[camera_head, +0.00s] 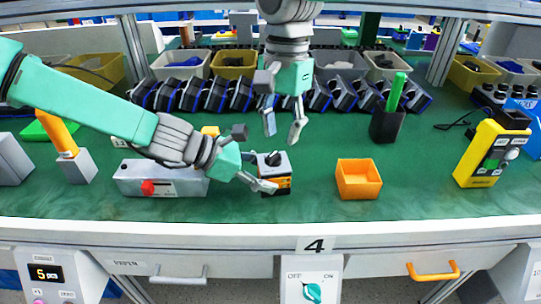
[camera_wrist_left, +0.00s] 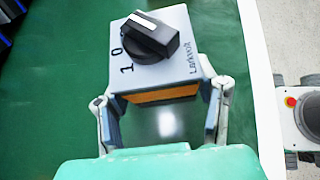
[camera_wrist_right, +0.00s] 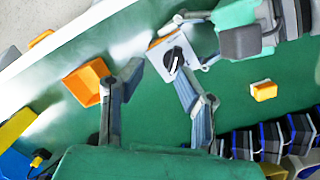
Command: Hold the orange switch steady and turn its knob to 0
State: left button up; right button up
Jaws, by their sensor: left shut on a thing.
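The orange switch (camera_head: 277,183) has a grey top and a black knob; it stands on the green bench. In the left wrist view its knob (camera_wrist_left: 150,38) has a white mark on its upper-left part, with 0 and 1 printed at its left; I cannot tell whether the mark lines up with 0. My left gripper (camera_wrist_left: 163,108) is shut on the switch, a finger on each side. My right gripper (camera_head: 283,133) is open and empty, above and behind the switch. In the right wrist view the switch (camera_wrist_right: 160,60) shows beyond its parted fingers (camera_wrist_right: 155,80).
An open orange bin (camera_head: 358,187) stands right of the switch. A grey box with a red knob (camera_head: 160,179) lies under my left arm. A yellow device (camera_head: 488,155) stands at the right. Rows of dark blocks (camera_head: 195,95) line the back.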

aim_at(278, 158)
jog(key=shift+t, duration=0.6)
jog(key=shift+w+a+f, duration=0.1)
jog(key=shift+w+f, duration=0.25)
jog(key=shift+f, duration=0.6)
jog(key=shift+w+a+f, duration=0.1)
jog(key=shift+w+f, duration=0.25)
jog(key=shift+f, duration=0.55)
jog(key=shift+w+f, duration=0.35)
jog(key=shift+f, duration=0.6)
jog(key=shift+c, duration=0.4)
grip_shut()
